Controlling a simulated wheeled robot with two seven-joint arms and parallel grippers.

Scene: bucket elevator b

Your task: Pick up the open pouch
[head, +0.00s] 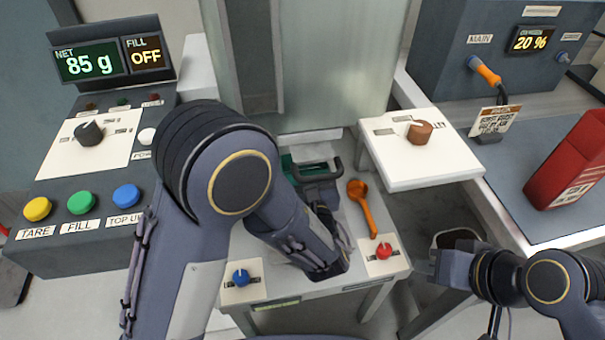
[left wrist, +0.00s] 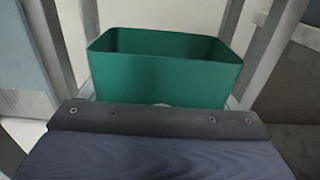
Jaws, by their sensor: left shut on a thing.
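My left arm reaches over the pale work plate (head: 290,292) in the head view. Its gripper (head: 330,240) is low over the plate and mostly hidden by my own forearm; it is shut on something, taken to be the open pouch. The pouch itself cannot be made out clearly in either view. In the left wrist view a dark band with screws and a blue-grey surface fill the bottom, and no fingertips show. My right gripper (head: 437,267) is at the lower right, away from the plate; its jaws are too small to tell.
A green bin (left wrist: 165,80) stands ahead in the left wrist view. An orange scoop (head: 362,205) lies right of my left gripper, near blue (head: 240,277) and red (head: 383,250) knobs. The left console (head: 60,262) reads 85 g. A red box (head: 572,165) stands at right.

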